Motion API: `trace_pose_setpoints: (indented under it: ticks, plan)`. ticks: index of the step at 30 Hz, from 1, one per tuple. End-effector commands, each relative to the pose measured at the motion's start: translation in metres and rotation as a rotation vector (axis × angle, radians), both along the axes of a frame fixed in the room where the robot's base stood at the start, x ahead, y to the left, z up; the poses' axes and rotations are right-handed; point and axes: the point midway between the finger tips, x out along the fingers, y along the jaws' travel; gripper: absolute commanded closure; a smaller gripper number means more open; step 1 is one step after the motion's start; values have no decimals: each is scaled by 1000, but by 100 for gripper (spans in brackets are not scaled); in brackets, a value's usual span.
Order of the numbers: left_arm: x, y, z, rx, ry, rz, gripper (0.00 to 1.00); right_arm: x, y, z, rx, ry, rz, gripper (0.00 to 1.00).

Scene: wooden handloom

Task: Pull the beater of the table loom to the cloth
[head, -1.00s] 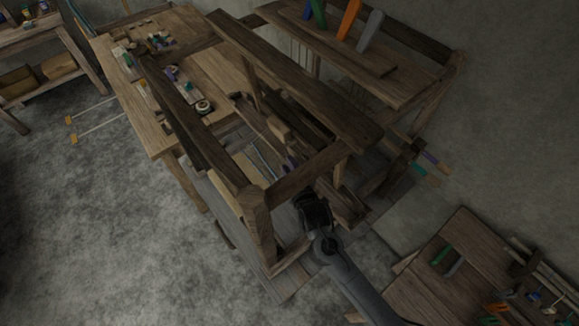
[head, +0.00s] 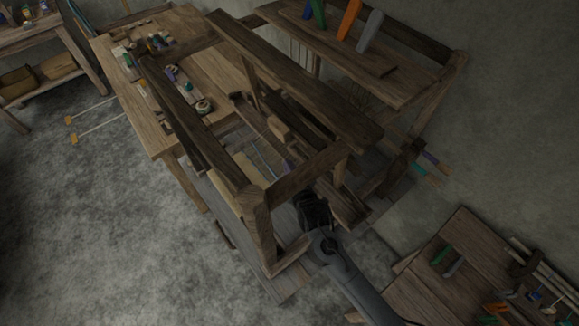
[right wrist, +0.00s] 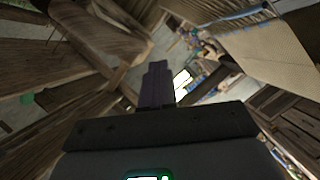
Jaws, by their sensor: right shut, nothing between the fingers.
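The wooden loom (head: 255,205) stands in the middle of the head view, with heavy beams over its inside. A pale tan surface that looks like the cloth (head: 247,172) shows inside the frame; a tan sheet also shows at the upper right of the right wrist view (right wrist: 265,50). A wooden crosspiece inside the loom (head: 262,120) may be the beater; beams partly hide it and I cannot be sure. My right gripper (head: 313,203) is at the loom's near right side, beside a lower beam. Its fingers (right wrist: 157,82) are shut and empty. My left gripper is out of view.
A wooden table (head: 150,120) with small items adjoins the loom at the left. A shelf with coloured blocks (head: 340,40) is behind it. Another table (head: 430,290) with tools stands at the lower right. Open floor (head: 90,230) lies at the left.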

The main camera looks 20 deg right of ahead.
Motion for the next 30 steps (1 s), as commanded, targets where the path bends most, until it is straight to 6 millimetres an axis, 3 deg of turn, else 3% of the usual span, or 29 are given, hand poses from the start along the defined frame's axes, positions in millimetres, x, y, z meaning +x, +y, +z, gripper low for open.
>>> trace_pose_setpoints:
  ticks: [26, 30]
  plan:
    - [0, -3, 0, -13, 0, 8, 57, 0, 0, 0, 0, 0, 0, 100]
    - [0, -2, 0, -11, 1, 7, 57, 0, 0, 0, 0, 0, 0, 79]
